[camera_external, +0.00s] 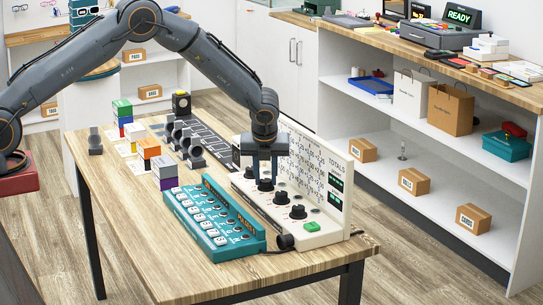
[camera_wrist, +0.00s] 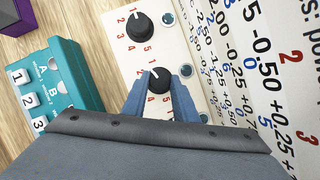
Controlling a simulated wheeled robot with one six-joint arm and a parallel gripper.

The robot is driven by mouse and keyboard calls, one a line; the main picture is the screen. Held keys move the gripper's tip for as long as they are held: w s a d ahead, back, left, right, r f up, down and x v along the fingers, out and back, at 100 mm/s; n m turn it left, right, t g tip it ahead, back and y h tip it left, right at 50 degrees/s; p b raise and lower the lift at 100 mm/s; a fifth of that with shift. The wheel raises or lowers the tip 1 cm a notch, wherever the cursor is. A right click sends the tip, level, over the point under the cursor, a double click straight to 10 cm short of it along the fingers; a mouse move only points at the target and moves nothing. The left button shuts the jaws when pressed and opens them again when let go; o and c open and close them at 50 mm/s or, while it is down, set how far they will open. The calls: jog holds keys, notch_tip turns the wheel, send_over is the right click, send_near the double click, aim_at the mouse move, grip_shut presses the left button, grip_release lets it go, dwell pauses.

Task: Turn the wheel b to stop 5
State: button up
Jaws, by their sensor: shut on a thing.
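A cream box (camera_external: 238,183) carries a row of black wheels and a tall number panel (camera_external: 310,165) along its back. My gripper (camera_external: 264,176) is lowered over the far part of the row, its blue-grey fingers on either side of one black wheel (camera_wrist: 159,81) and shut on it. The wheel also shows below the fingers in the external view (camera_external: 265,185). Its white mark points up and left in the wrist view; the stop it meets is unclear. Another black wheel (camera_wrist: 144,26) lies beyond it, with red numbers around it. I cannot read the wheels' letters.
Nearer wheels (camera_external: 281,198) (camera_external: 298,212) and a green button (camera_external: 311,226) lie along the cream box. A teal box (camera_external: 240,244) with white keys stands close on the left. Stacked blocks (camera_external: 165,172) and dark upright pieces (camera_external: 186,145) stand farther left on the wooden table (camera_external: 135,225).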

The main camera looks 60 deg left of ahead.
jog(key=n+b, duration=0.1)
jog(key=n, duration=0.1)
jog(key=n+g+b, duration=0.1)
jog(key=b, duration=0.1)
jog(key=n+g+b, duration=0.1)
jog(key=n+b, duration=0.1)
jog(key=shift+w+d+n, duration=0.1)
jog(key=shift+w+n, duration=0.15)
jog(key=shift+n, duration=0.05)
dwell(0.3)
jog(key=o, duration=1.1)
jog(key=shift+c, duration=0.2)
jog(key=shift+r, duration=0.1)
jog(key=b+v, duration=0.1)
jog(key=v, duration=0.6)
jog(key=shift+d+r+b, duration=0.2)
jog(key=shift+d+b, duration=0.1)
jog(key=shift+b, duration=0.05)
